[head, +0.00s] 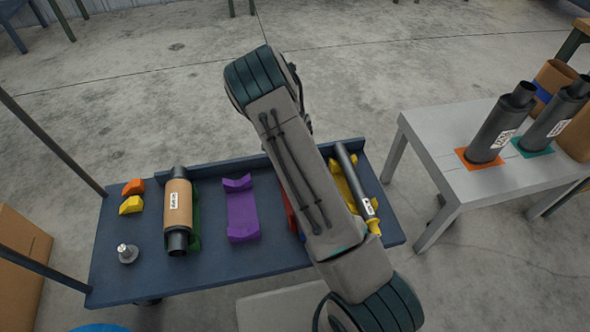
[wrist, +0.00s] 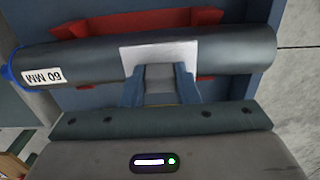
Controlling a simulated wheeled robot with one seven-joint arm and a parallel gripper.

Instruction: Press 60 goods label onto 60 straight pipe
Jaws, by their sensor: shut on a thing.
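In the wrist view the 60 straight pipe (wrist: 235,50), dark grey with a "60 MM" tag near its left end, lies across a red cradle (wrist: 85,28). My gripper (wrist: 160,78), with blue fingers, is shut on the white goods label (wrist: 160,53). The label overlaps the middle of the pipe; I cannot tell whether it touches or is just in front of it. In the head view my arm hides the gripper, the label and this pipe; only a sliver of the red cradle shows.
On the blue bench (head: 270,262) are a brown-wrapped muffler (head: 178,215) on a green cradle, an empty purple cradle (head: 242,212), and another grey pipe (head: 347,165) on a yellow cradle. A grey side table (head: 425,140) at right holds two upright mufflers (head: 490,135).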

